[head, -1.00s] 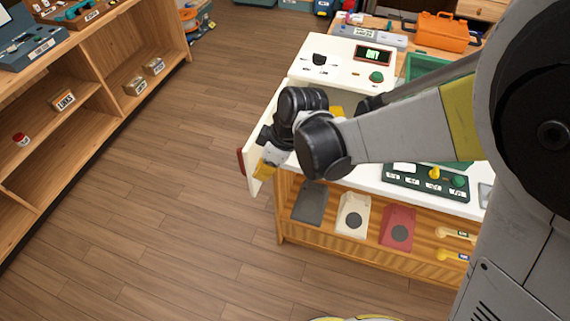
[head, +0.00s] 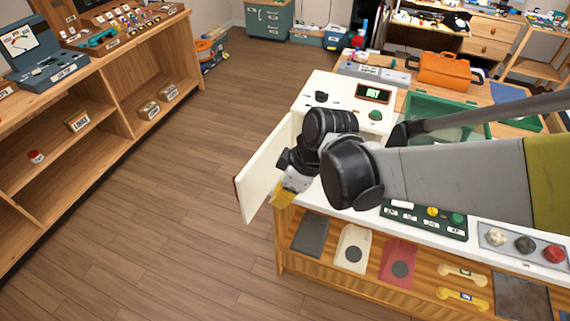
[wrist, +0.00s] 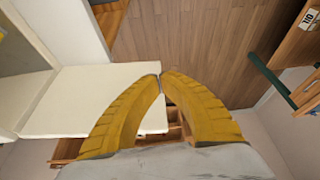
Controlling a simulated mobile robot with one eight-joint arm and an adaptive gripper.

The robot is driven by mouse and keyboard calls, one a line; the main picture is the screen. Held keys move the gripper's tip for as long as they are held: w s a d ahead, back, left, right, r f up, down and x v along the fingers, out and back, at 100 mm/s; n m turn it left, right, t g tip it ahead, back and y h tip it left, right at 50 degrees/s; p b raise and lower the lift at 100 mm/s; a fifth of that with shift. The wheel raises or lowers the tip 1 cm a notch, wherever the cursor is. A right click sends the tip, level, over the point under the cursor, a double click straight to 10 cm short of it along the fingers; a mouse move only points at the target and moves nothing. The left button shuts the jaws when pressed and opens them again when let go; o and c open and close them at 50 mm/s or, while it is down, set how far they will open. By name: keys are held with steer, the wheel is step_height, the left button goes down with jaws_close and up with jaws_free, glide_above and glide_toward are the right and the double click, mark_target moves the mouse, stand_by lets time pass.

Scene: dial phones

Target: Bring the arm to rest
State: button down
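My gripper (head: 279,199) hangs at the front left corner of the white bench, beside an open white door panel (head: 262,172). In the wrist view its two yellow fingers (wrist: 161,76) curve together and their tips meet, with nothing visible between them. The white panel also shows in the wrist view (wrist: 95,98), behind and left of the fingers. Whether the fingers touch it I cannot tell. My dark wrist and grey forearm reach across the bench from the right and hide part of its top.
A white dial unit (head: 345,98) with a lit display stands on the bench. A green tray (head: 440,105) and an orange case (head: 445,70) lie behind my arm. Phone parts, including a red plate (head: 398,262), fill the shelf below. A wooden shelf unit (head: 110,75) stands left; floor between is clear.

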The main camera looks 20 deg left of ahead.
steer(key=d+r+m+t+h+b, duration=0.15)
steer(key=d+r+m, duration=0.3)
steer(key=d, duration=0.55)
steer(key=d+r+m+t, duration=0.3)
steer(key=d+m, duration=0.2)
steer(key=d, duration=0.4)
steer(key=s+d+m+t+h+b, duration=0.2)
steer(key=d+m, duration=0.6)
steer(key=d, duration=0.6)
steer(key=shift+s+d+t+h, duration=0.25)
steer(key=shift+s+t+h, duration=0.15)
steer(key=shift+s, duration=0.55)
